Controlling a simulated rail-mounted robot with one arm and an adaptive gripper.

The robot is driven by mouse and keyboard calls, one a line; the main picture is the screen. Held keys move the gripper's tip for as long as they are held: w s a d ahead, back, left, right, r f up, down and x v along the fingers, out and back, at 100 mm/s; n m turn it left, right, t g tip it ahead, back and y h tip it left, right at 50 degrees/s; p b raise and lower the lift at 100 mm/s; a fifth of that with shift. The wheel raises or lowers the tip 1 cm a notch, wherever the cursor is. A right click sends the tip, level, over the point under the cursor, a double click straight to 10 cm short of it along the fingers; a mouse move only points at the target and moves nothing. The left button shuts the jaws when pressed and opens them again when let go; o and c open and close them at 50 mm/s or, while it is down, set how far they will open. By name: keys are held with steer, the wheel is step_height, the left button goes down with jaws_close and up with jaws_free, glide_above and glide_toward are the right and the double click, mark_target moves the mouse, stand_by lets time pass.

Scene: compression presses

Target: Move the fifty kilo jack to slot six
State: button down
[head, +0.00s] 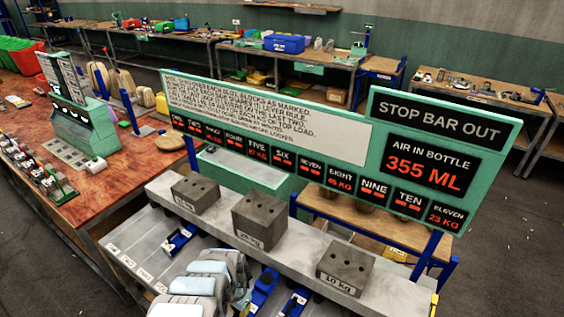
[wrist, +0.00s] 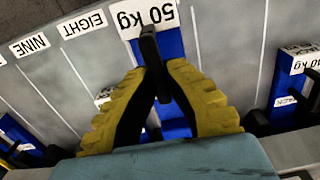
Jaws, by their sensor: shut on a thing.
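In the wrist view my gripper (wrist: 157,85) has its yellow fingers with black pads closed around the black upright part of a blue jack. This fifty kilo jack (wrist: 172,45) carries a white label reading 50 kg, upside down in this view. Its blue body continues below the fingers. I cannot tell whether it is clear of the surface. Floor labels EIGHT (wrist: 82,24) and NINE (wrist: 29,45) show to its left. No slot six floor label is readable. In the head view the board has a SIX panel (head: 283,160); my arm hides the gripper.
A 10 kg jack (wrist: 296,75) stands at the right in the wrist view, and another blue jack (wrist: 20,130) at the left. In the head view grey weight blocks (head: 345,268) sit on a long grey beam (head: 290,250) above the slots. A blue jack (head: 180,240) stands below it.

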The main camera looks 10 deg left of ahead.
step_height(320, 180, up, 6)
steer(key=p, duration=0.5)
steer(key=shift+f, duration=0.1)
stand_by(0.4)
